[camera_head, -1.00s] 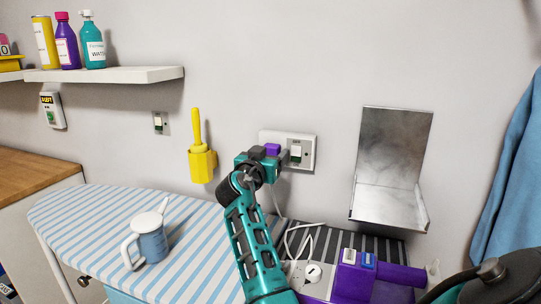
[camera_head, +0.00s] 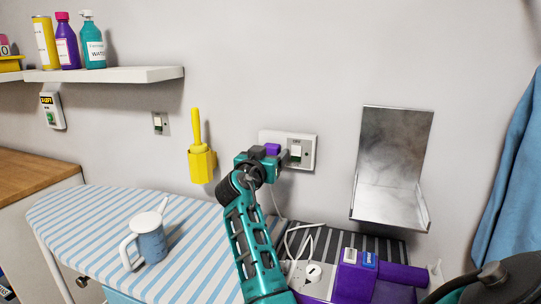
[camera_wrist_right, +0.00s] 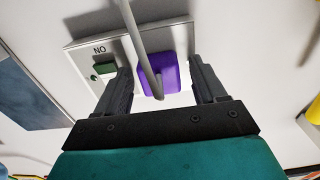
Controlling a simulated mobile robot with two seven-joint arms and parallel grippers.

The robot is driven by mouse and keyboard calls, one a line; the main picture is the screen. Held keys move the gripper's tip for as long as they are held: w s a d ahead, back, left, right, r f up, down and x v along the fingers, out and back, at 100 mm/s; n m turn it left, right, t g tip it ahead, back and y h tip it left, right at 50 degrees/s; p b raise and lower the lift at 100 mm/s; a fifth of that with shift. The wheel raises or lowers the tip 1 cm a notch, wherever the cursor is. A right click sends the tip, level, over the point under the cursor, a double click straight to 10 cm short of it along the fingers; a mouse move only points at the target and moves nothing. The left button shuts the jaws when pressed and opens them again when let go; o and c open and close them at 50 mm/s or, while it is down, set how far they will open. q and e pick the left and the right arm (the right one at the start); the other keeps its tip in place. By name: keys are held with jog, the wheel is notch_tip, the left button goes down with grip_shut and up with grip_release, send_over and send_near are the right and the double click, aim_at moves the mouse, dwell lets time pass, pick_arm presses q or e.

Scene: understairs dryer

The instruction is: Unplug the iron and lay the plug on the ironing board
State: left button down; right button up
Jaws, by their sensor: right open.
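A purple plug (camera_head: 272,149) sits at the left part of a wall socket plate (camera_head: 309,152) that has a green-and-white switch. A pale cord hangs from it. My right gripper (camera_head: 278,160) is at the plug. In the right wrist view the plug (camera_wrist_right: 172,78) lies between the open fingers (camera_wrist_right: 158,80), with a gap on each side, and the cord crosses in front. The blue-striped ironing board (camera_head: 100,215) stretches along the wall at the left and below. My left gripper is not in view.
A blue cup (camera_head: 149,238) stands on the board. A yellow holder (camera_head: 202,165) and a metal bracket (camera_head: 392,160) are on the wall either side of the socket. The board's left part is clear.

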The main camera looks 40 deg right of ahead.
jog(key=shift+c, duration=0.3)
grip_shut()
dwell(0.3)
jog(key=shift+a, duration=0.15)
jog(key=shift+b+v, duration=0.6)
jog(key=shift+v, duration=2.3)
jog(key=shift+s, duration=0.1)
